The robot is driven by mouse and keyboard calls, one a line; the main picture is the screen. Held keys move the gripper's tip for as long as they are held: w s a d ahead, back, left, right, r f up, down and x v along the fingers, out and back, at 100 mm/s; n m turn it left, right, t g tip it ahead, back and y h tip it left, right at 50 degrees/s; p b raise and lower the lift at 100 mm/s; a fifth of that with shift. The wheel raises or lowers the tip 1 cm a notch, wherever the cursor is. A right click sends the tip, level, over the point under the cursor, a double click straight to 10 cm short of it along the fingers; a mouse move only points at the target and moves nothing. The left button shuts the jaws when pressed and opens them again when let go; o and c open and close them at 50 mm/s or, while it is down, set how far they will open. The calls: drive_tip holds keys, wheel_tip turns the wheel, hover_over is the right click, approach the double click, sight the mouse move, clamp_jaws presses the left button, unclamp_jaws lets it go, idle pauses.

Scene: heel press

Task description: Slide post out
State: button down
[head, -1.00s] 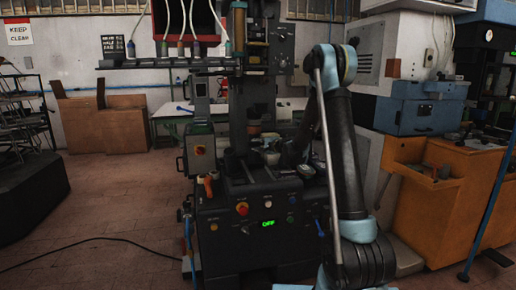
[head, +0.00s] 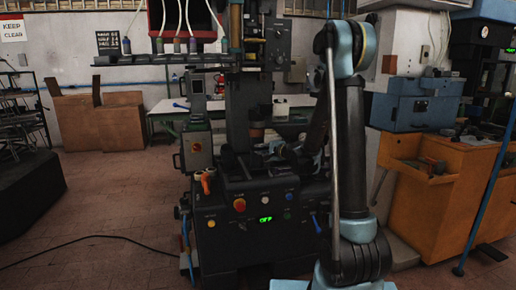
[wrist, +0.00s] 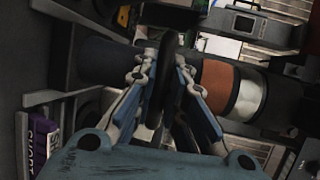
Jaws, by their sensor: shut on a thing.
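In the wrist view, a dark round post (wrist: 105,63) runs across the picture, with an orange-brown band (wrist: 215,87) and a pale metal band (wrist: 247,96) on its right part. My gripper (wrist: 166,65) is at the post, its two fingers closed on a dark upright disc-like part (wrist: 169,85). Whether that part belongs to the post I cannot tell. In the head view, the orange-brown band (head: 256,133) shows on the machine's middle, and my gripper (head: 278,152) is small and dark beside it. The fingertips are partly hidden.
The dark press (head: 265,225) has a front panel with knobs and a green display. A purple box (wrist: 42,138) sits close to my gripper's left in the wrist view.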

drive_tip(key=shift+s+d+f, duration=0.1)
drive_tip(key=shift+s+d, duration=0.1)
drive_tip(key=shift+s, duration=0.45)
drive_tip(key=shift+s+d+r, duration=0.1)
drive_tip(key=shift+s+d, duration=0.15)
drive_tip(key=shift+s, duration=0.45)
drive_tip(key=shift+s+d+f, duration=0.1)
drive_tip(key=shift+s+d, duration=0.1)
drive_tip(key=shift+s, duration=0.45)
drive_tip(key=c, duration=1.6)
unclamp_jaws()
drive_tip(key=v, duration=1.1)
drive_tip(key=shift+s+d, duration=0.3)
